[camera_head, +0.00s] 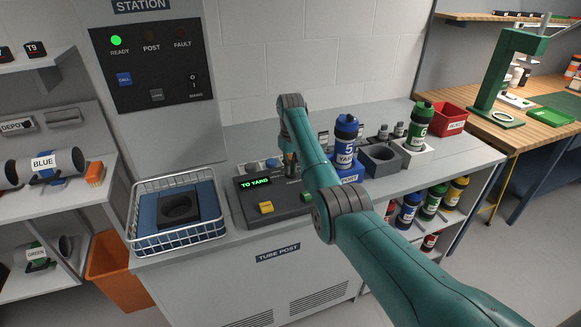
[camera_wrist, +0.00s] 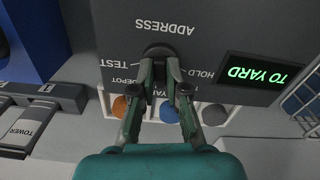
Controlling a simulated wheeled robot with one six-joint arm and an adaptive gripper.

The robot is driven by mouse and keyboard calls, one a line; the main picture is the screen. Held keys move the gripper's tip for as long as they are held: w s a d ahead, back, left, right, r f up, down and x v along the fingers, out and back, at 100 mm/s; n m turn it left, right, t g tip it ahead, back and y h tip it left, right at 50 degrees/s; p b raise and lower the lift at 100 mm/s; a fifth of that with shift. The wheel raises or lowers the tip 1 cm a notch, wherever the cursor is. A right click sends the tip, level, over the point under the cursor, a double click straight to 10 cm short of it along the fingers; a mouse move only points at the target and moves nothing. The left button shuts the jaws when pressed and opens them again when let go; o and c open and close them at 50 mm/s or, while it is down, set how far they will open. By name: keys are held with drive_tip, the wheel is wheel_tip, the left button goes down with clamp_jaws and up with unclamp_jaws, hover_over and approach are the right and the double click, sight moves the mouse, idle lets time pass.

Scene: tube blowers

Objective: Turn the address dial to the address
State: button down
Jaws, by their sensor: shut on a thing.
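The address dial (camera_wrist: 158,49) is a dark round knob on the grey console, below the word ADDRESS in the wrist view. My gripper (camera_wrist: 159,64) is shut on the dial, one finger on each side. The console display (camera_wrist: 262,74) reads TO YARD in green; it also shows in the head view (camera_head: 255,183). In the head view my arm hides the dial and most of my gripper. A blue carrier (camera_head: 345,140) marked 5 YARD stands upright in a blue holder.
A wire basket (camera_head: 145,245) stands left of the console, with a yellow button (camera_head: 266,207) on the console front. A green carrier (camera_head: 417,127), an empty grey holder (camera_head: 380,160) and a red bin (camera_head: 453,118) lie to the right. The green READY lamp (camera_head: 116,40) is lit.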

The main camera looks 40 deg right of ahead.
drive_tip(key=m, duration=0.4)
drive_tip(key=shift+m, duration=0.3)
drive_tip(key=m, duration=0.3)
drive_tip(key=shift+m, duration=0.4)
drive_tip(key=m, duration=0.4)
drive_tip(key=shift+d+m, duration=0.1)
drive_tip(key=shift+m, duration=1.6)
drive_tip(key=c, duration=1.2)
unclamp_jaws()
